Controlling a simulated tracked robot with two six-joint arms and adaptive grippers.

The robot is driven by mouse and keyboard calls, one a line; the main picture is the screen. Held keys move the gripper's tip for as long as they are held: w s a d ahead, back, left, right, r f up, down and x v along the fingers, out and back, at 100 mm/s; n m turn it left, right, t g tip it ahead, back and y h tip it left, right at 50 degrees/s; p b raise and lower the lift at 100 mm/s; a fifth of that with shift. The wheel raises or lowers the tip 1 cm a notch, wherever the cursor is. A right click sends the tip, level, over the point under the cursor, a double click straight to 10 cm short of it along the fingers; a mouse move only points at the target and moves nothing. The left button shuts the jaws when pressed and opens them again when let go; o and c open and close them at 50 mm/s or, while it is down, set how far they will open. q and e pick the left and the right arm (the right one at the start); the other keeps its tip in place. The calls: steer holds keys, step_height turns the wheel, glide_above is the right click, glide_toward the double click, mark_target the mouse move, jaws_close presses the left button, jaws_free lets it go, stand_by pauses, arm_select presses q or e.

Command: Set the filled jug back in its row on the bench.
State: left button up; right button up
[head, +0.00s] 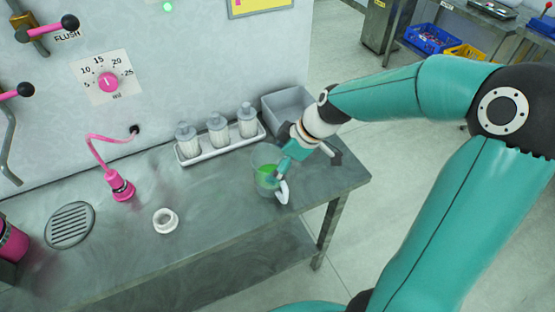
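A clear jug (264,180) with green liquid in it and a pale handle (282,191) is upright at the right part of the steel bench (220,195). My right gripper (296,158) is at the jug's upper right side, close to the handle. Its fingertips are partly hidden against the jug, so I cannot tell whether they are closed on it. To the jug's left, a white tray (205,154) holds a row of three capped, ribbed bottles (218,130). My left gripper is not in view.
A grey bin (283,104) stands behind the jug. A white ring (165,220), a pink nozzle (122,187) and a round drain (70,225) are on the left. The dial (107,82) is on the wall panel. The bench's front middle is clear.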

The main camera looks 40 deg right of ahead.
steer(key=shift+r, duration=0.1)
steer(key=v, duration=1.2)
steer(key=shift+b, duration=0.35)
